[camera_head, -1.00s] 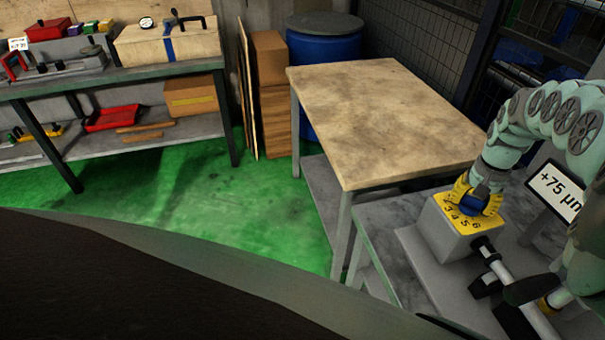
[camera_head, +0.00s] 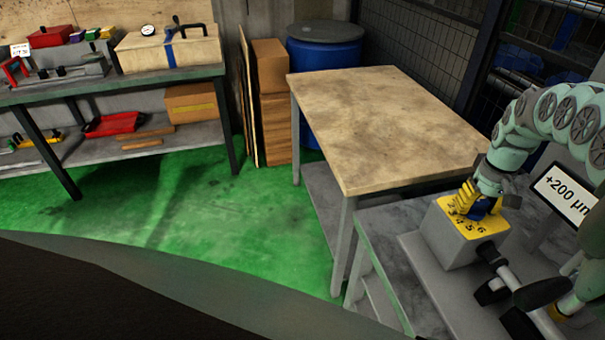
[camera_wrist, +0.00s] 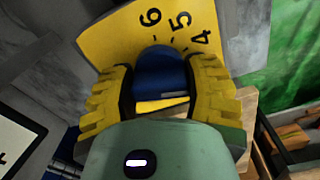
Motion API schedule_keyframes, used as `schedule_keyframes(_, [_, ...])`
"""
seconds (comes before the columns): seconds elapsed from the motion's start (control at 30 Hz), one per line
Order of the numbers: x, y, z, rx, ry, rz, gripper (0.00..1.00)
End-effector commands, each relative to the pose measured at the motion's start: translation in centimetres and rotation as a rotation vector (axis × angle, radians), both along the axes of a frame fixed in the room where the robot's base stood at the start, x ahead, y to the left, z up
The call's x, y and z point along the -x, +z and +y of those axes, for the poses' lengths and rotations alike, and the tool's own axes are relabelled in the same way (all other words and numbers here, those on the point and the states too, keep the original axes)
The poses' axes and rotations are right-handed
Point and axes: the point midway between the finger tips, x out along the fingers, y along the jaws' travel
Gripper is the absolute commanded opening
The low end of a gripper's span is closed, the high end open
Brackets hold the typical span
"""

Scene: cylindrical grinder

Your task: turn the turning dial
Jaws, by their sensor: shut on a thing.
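The turning dial (camera_wrist: 158,70) is a blue knob on a yellow numbered plate (camera_head: 470,242) atop a grey box (camera_head: 447,240). My gripper (camera_wrist: 160,90), with yellow ribbed fingers, is shut on the dial, one finger on each side of it. In the head view my gripper (camera_head: 478,203) comes down on the dial from above and hides part of it. In the wrist view the numbers 4, 5 and 6 show beyond the knob. A sign (camera_head: 566,193) right of the box reads "+200 µm", its edge cut off.
Dark-handled bars (camera_head: 497,265) stick out in front of the box. A wooden-topped table (camera_head: 385,125) stands behind it, bare on top. A shelf bench (camera_head: 110,80) with tools is at the back left. Green floor (camera_head: 255,240) lies open between them.

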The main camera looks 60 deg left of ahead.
Motion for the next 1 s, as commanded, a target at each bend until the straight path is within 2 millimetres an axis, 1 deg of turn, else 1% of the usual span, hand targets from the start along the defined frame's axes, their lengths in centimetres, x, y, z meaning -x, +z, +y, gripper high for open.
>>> schedule_keyframes(0.33, [0.00, 0.03, -0.03, -0.001, 0.000, 0.001, 0.15])
schedule_keyframes(0.37, [0.00, 0.03, -0.03, -0.001, 0.000, 0.001, 0.56])
schedule_keyframes(0.6, [-0.01, 0.02, -0.02, 0.000, 0.000, 0.000, 0.81])
schedule_keyframes(0.63, [-0.02, 0.01, -0.03, 0.000, 0.000, 0.000, 0.83])
schedule_keyframes(0.87, [-0.02, 0.03, -0.01, -0.001, 0.000, -0.001, 0.83])
schedule_keyframes(1.0, [-0.09, 0.55, 0.01, -0.001, 0.001, -0.002, 0.83])
